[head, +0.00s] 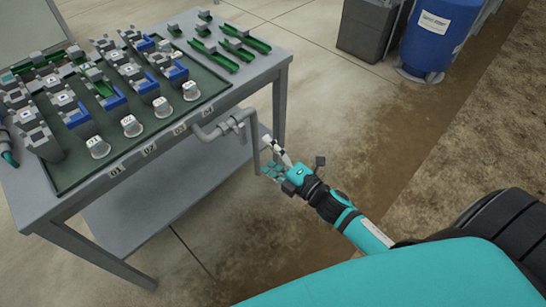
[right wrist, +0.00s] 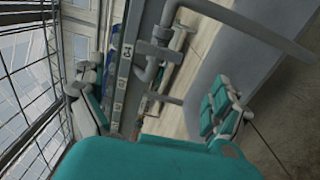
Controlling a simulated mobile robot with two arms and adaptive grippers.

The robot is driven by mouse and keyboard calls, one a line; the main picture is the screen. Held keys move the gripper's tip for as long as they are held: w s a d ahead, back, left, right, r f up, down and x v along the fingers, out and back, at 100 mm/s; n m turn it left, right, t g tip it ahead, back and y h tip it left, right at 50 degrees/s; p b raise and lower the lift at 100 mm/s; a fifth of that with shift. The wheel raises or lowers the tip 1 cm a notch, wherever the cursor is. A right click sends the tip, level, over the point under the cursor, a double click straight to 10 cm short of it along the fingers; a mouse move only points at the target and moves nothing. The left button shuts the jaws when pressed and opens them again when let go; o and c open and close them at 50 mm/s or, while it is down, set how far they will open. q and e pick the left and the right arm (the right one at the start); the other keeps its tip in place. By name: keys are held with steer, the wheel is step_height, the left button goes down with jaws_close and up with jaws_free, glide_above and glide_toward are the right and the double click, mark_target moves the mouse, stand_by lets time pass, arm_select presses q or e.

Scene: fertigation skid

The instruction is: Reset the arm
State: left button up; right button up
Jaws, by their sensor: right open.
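My right gripper (head: 271,162) is open and empty, low beside the front right corner of the grey bench (head: 60,207). Its arm comes in from the lower right. In the right wrist view the fingers of my right gripper (right wrist: 155,105) stand wide apart, with teal pads. A grey pipe with a valve (head: 230,125) runs from the bench front and bends down close to the gripper. The pipe also shows in the right wrist view (right wrist: 160,50); whether a finger touches it I cannot tell.
A dark green tray (head: 205,100) on the bench holds several grey, blue and green modules and white-topped knobs. A blue drum (head: 435,35) and a dark box (head: 368,28) stand at the back right. Floor right of the bench is clear.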

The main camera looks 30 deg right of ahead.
steer(key=shift+v, duration=0.8)
steer(key=s+d+f+m+g+h, duration=0.1)
steer(key=s+f+m+g+h, duration=0.15)
steer(key=s+f+m, duration=0.45)
steer(key=s+d+f+m+g+h, duration=0.1)
steer(key=s+f+m+g+h, duration=0.2)
steer(key=f, duration=0.8)
steer(key=s+d+f+m+g+h, duration=0.1)
steer(key=s+f+m+g, duration=0.45)
steer(key=f, duration=0.35)
steer(key=s+a+f+m+g, duration=0.35)
steer(key=s+f, duration=0.25)
steer(key=s, duration=0.2)
arm_select(q)
steer(key=s+a+r+g+p, duration=0.1)
steer(key=s+a+p, duration=0.2)
steer(key=s+p, duration=1.2)
steer(key=shift+s+r, duration=0.25)
steer(key=shift+r, duration=0.1)
arm_select(e)
steer(key=s+d+r+g, duration=0.1)
steer(key=s+d, duration=0.2)
steer(key=s, duration=1.3)
steer(key=shift+s+r+m, duration=0.25)
steer(key=shift+r+m, duration=0.15)
